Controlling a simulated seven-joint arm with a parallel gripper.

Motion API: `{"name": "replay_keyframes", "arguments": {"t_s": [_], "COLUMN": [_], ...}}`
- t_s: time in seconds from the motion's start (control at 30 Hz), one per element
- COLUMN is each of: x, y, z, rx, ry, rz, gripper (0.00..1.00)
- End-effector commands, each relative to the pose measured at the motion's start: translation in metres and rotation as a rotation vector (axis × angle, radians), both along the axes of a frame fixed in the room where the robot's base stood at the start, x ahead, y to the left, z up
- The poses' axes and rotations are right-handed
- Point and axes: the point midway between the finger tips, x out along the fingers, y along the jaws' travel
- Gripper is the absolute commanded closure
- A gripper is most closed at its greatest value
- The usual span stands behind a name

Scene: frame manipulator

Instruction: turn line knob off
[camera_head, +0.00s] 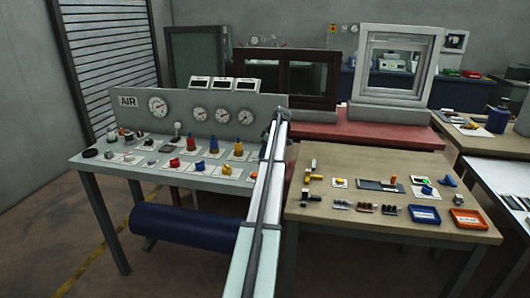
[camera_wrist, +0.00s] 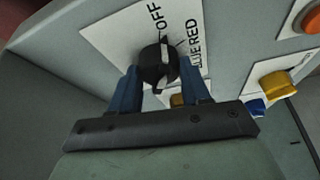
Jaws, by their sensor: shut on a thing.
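A black line knob (camera_wrist: 158,62) sits on a white label plate (camera_wrist: 112,32) in the wrist view. The label reads "OFF" and "BLUE RED" beside the knob. A pale strip shows on the knob's face. My gripper (camera_wrist: 161,80) has its two blue fingers on either side of the knob and is shut on it. In the head view my arm reaches to the right end of the grey air panel (camera_head: 180,101), and the gripper and this knob cannot be made out there.
A yellow knob (camera_wrist: 272,85), an orange button (camera_wrist: 312,19) and a blue part (camera_wrist: 254,107) lie to the right of the label. Gauges stand on the panel, with several coloured knobs on the bench below. A wooden table (camera_head: 330,225) with small parts is right of my arm.

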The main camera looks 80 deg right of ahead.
Motion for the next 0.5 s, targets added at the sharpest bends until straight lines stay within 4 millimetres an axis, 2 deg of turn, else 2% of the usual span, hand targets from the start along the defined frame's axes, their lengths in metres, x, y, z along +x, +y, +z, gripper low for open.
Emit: {"name": "replay_keyframes", "arguments": {"t_s": [0.23,0.5], "x": [-0.0005,-0.0005], "y": [-0.0015,-0.0013], "z": [-0.0002,-0.0003], "rx": [0.001,0.001], "ry": [0.001,0.002], "rz": [0.129,0.19], "gripper": [0.84,0.84]}}
